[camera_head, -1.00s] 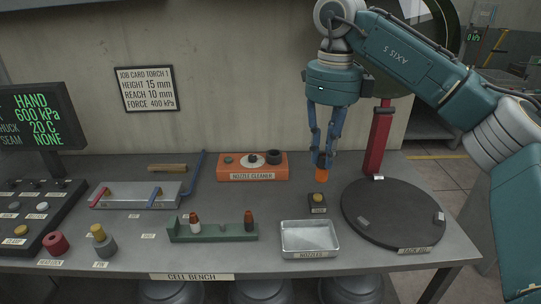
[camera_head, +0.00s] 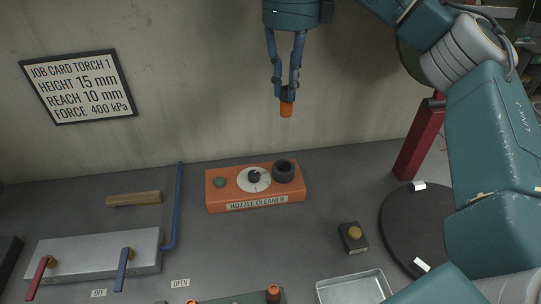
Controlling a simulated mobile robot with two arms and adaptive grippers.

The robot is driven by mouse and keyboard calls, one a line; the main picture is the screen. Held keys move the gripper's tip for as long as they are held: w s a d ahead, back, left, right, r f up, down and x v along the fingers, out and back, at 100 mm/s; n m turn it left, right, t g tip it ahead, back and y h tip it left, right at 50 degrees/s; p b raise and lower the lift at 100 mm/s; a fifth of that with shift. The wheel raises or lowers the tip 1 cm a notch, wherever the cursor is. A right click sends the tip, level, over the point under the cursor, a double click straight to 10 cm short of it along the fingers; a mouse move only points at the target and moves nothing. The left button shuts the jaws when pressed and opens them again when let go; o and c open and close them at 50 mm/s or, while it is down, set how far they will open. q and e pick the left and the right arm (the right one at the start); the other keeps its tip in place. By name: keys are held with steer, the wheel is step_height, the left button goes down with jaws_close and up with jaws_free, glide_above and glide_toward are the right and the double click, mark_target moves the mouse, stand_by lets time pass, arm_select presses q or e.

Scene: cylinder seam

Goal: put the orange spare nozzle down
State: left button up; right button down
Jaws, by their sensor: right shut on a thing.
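My right gripper (camera_head: 286,88) is shut on the orange spare nozzle (camera_head: 286,109), which hangs below the fingertips in front of the wall. The nozzle is upright and touches nothing but the fingers. It appears above and behind the orange nozzle cleaner (camera_head: 222,197), a box with a white dial and a dark round socket (camera_head: 283,171) on top. The metal nozzles tray (camera_head: 350,288) is at the bottom edge, partly cut off; the part in view looks empty. My left gripper is out of view.
A small dark box with a yellow button (camera_head: 353,236) stands right of the cleaner. A round dark plate (camera_head: 398,232) is further right, partly behind my arm. A grey valve block (camera_head: 92,258) with red and blue levers, a blue pipe and a wooden-handled tool (camera_head: 134,199) are left.

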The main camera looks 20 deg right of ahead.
mark_target(287, 112)
steer(key=shift+s+f, duration=0.1)
steer(key=shift+f, duration=0.85)
steer(key=f, duration=0.3)
steer(key=f+b, duration=0.1)
steer(key=shift+s+f, duration=0.25)
steer(key=f+p, duration=0.2)
steer(key=f, duration=1)
steer(key=shift+w+f+p, duration=0.2)
steer(key=shift+p, duration=0.1)
steer(key=shift+f, duration=0.45)
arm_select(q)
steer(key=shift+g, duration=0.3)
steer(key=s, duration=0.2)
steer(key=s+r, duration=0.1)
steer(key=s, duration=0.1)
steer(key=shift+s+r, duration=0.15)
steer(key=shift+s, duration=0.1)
arm_select(e)
steer(key=shift+f, duration=0.1)
